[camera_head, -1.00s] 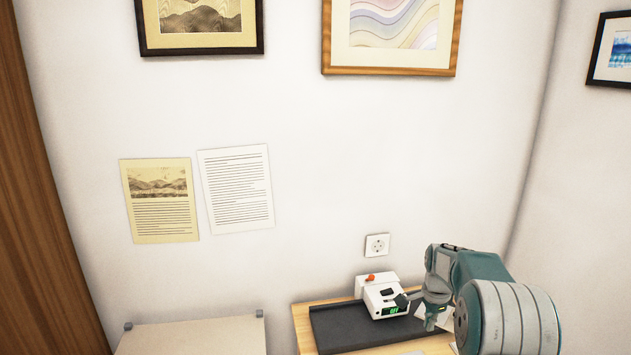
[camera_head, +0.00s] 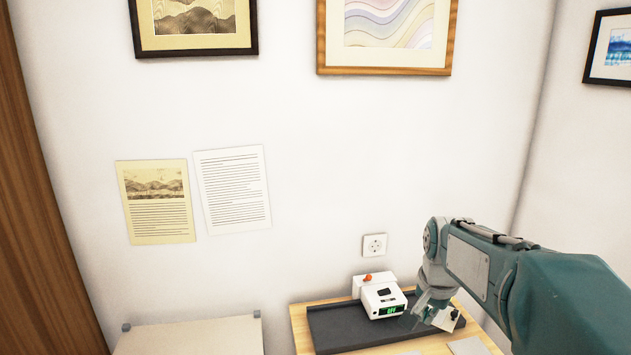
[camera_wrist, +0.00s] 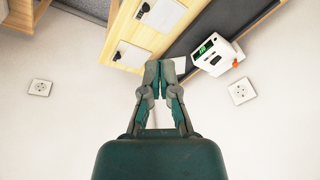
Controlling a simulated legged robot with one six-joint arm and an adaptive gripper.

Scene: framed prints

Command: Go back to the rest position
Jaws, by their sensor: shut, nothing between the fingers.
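My gripper (camera_wrist: 163,66) points away from the wrist camera with its fingertips together and nothing between them. In the head view my gripper is small and partly hidden by my wrist, just right of a white device, above the dark tray. The white device (camera_head: 380,297) has an orange knob on top and a lit green display. It also shows in the wrist view (camera_wrist: 217,55), right of my fingertips and apart from them.
The device stands on a dark tray (camera_head: 335,325) on a wooden table (camera_head: 300,322). A wall socket (camera_head: 374,245) is above it. Framed prints (camera_head: 384,70) and two paper sheets (camera_head: 232,190) hang on the wall. A pale surface (camera_head: 190,338) stands at the lower left.

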